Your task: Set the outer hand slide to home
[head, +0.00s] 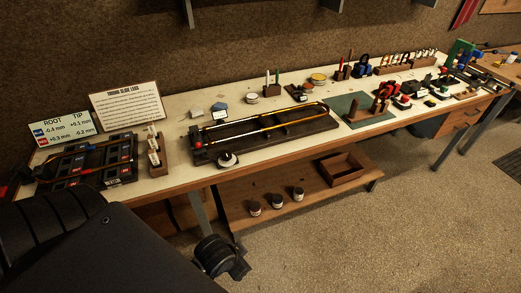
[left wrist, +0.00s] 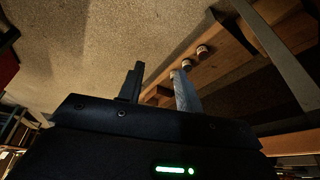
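A long brass slide (head: 290,118) with two tubes and a curved end at the right lies on a dark wooden fixture board (head: 300,130) on the bench. I take it for the hand slide; I cannot make out whether its outer and inner tubes are apart. My left gripper (left wrist: 158,88) is open and empty in the left wrist view, with its fingers apart. It is low, facing the floor and the lower shelf, away from the slide. Dark parts of mine fill the lower left of the head view. My right gripper is in neither view.
A gauge card (head: 68,130) and a sign (head: 127,100) stand at the left, behind a black tray (head: 120,172). A round dial (head: 228,159) sits at the fixture's front. Below, a shelf (head: 235,205) holds jars and an open wooden box (head: 345,170).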

